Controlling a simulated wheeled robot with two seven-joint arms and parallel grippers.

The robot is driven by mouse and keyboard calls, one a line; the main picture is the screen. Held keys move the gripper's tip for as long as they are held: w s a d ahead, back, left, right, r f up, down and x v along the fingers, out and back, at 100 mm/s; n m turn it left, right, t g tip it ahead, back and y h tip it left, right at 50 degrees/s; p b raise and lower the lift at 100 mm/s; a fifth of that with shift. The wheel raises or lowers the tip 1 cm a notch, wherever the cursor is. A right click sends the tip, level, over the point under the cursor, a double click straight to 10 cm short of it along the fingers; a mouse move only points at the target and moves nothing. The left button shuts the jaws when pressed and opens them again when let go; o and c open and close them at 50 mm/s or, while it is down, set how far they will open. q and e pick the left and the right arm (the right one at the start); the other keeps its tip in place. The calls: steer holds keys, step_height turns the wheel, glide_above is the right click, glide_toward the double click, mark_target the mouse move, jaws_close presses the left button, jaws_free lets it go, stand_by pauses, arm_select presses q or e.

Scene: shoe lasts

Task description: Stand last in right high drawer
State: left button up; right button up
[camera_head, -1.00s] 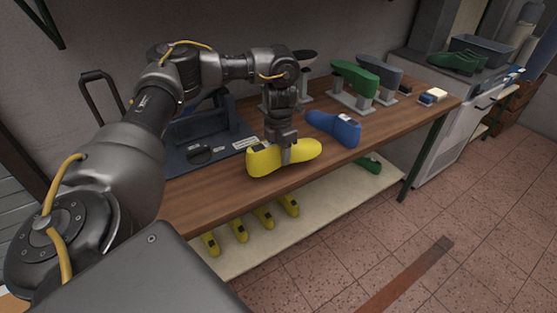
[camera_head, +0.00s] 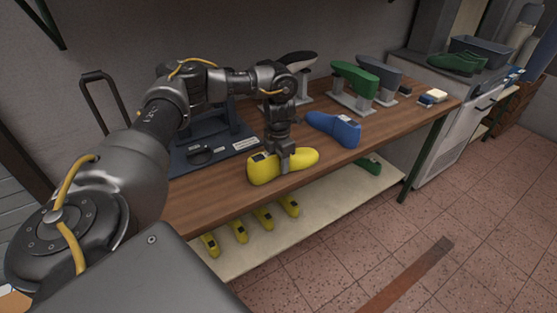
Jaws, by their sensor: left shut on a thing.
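My left gripper (camera_head: 286,162) points down and is shut on a yellow shoe last (camera_head: 262,171) at the front of the wooden bench. I cannot tell whether the last touches the bench or is just above it. A blue last (camera_head: 334,128) lies on the bench to its right. Several smaller yellow lasts (camera_head: 264,219) stand on the shelf below, and a green one (camera_head: 370,167) lies farther right there. No drawer can be made out in this view. My right gripper is not in view.
The wooden bench (camera_head: 210,200) has a dark tray-like unit (camera_head: 185,160) behind the gripper. Green (camera_head: 356,78) and grey (camera_head: 380,72) lasts sit on stands at the back. The pale lower shelf (camera_head: 310,221) has bare room.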

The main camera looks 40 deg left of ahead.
arm_select(q)
steer(key=o, duration=1.6)
steer(key=shift+f, duration=0.1)
steer(key=shift+c, duration=0.2)
step_height(320, 180, up, 12)
steer(key=shift+r+p, duration=0.15)
steer(key=shift+p, duration=0.55)
